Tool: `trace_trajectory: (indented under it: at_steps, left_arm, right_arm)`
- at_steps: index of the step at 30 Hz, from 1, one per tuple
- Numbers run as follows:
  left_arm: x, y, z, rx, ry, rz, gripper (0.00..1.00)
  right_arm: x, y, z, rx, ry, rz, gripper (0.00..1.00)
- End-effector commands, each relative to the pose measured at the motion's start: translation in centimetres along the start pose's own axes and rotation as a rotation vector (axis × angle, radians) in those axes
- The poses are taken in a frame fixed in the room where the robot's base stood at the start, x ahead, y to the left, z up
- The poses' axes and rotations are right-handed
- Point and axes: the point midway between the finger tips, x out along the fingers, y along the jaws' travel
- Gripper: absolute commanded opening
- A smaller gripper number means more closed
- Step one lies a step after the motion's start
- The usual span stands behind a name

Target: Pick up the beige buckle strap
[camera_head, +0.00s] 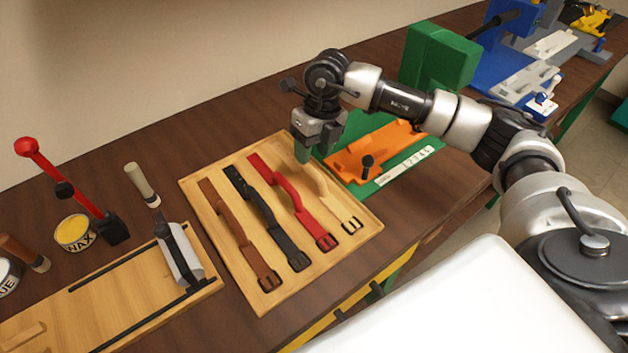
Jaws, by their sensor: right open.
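The beige buckle strap (331,194) lies at the right of a wooden tray (196,195), with its dark buckle toward the tray's front edge. Its far end is partly hidden by my right gripper. My right gripper (305,153) is open and points down above the strap's far end, near the tray's back right corner. Nothing shows between its fingers. I cannot tell the exact gap between the fingertips and the strap. My left gripper is not in view.
Red (290,199), black (265,213) and brown (226,215) straps lie beside the beige one. A green fixture with an orange plate (377,150) stands right of the tray. A red-handled lever (72,190), a wax tin (75,233) and a wooden board (100,300) are left.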

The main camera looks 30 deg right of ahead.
Motion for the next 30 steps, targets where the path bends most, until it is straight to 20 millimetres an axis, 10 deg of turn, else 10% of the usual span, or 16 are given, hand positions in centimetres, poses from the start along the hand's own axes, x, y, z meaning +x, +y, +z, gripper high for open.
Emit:
trace_trajectory:
  at_steps: [20,30]
  left_arm:
    - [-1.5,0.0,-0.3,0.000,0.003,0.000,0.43]
    - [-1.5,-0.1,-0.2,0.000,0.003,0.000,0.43]
  right_arm:
    - [5.3,0.1,-0.5,0.000,-0.001,0.000,0.48]
    - [5.3,0.1,-0.5,0.000,-0.001,0.000,0.00]
